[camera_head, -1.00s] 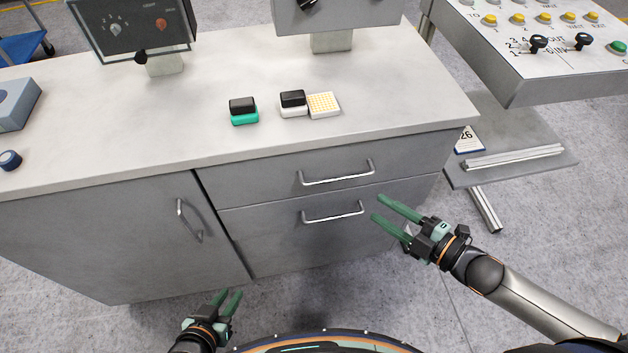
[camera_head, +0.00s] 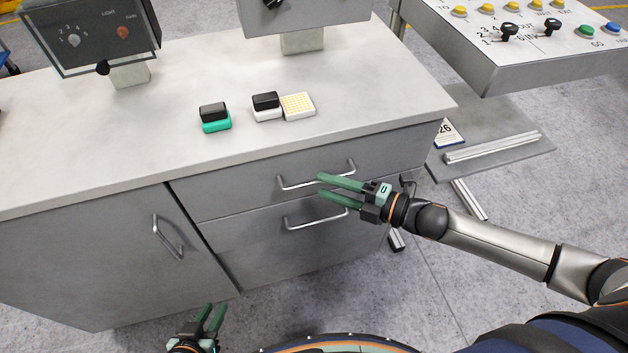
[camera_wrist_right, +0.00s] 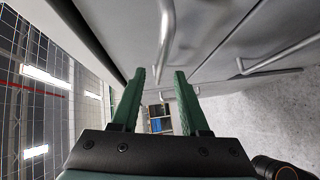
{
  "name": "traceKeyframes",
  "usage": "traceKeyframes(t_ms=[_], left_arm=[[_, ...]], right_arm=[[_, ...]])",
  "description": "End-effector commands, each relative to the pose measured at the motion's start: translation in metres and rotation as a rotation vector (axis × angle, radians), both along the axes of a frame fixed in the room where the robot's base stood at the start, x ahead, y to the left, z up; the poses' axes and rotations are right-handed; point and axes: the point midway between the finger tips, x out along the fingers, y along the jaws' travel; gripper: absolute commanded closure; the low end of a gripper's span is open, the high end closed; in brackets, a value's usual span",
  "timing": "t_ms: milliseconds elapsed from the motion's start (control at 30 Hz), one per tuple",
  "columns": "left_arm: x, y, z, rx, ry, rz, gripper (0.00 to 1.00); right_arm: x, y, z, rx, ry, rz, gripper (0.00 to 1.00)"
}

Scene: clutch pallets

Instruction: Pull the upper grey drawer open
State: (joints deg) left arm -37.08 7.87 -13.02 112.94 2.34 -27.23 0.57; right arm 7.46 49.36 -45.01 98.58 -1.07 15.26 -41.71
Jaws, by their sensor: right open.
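The upper grey drawer (camera_head: 232,196) is shut, just under the countertop. Its bar handle (camera_head: 300,184) is partly hidden by my right gripper (camera_head: 319,185), which is open and empty in front of it. In the right wrist view the upper handle (camera_wrist_right: 166,35) lines up with the gap between the fingertips of my right gripper (camera_wrist_right: 160,72). I cannot tell whether the fingers reach around it. My left gripper (camera_head: 214,309) is low at the front, fingers apart, away from the cabinet handles.
The lower drawer's handle (camera_head: 305,221) is close below my right gripper; it also shows in the right wrist view (camera_wrist_right: 275,62). A cabinet door handle (camera_head: 167,237) is at left. Stamp-like blocks (camera_head: 215,118) and a dotted white block (camera_head: 298,106) lie on the countertop (camera_head: 120,150).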

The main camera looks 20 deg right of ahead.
Motion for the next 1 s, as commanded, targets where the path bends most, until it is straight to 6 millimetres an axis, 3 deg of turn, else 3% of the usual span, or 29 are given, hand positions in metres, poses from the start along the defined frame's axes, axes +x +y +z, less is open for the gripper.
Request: traceKeyframes(t_ms=[300, 633, 1000], left_arm=[[-0.001, 0.000, -0.002, 0.001, 0.003, -0.002, 0.73], [-0.001, 0.000, -0.002, 0.001, 0.004, -0.002, 0.73], [-0.001, 0.000, -0.002, 0.001, 0.004, -0.002, 0.73]], right_arm=[[0.024, 0.026, -0.005, 0.002, 0.000, 0.001, 0.55], [0.026, 0.029, -0.006, 0.001, 0.001, 0.000, 0.55], [0.025, 0.028, -0.006, 0.001, 0.001, 0.000, 0.96]])
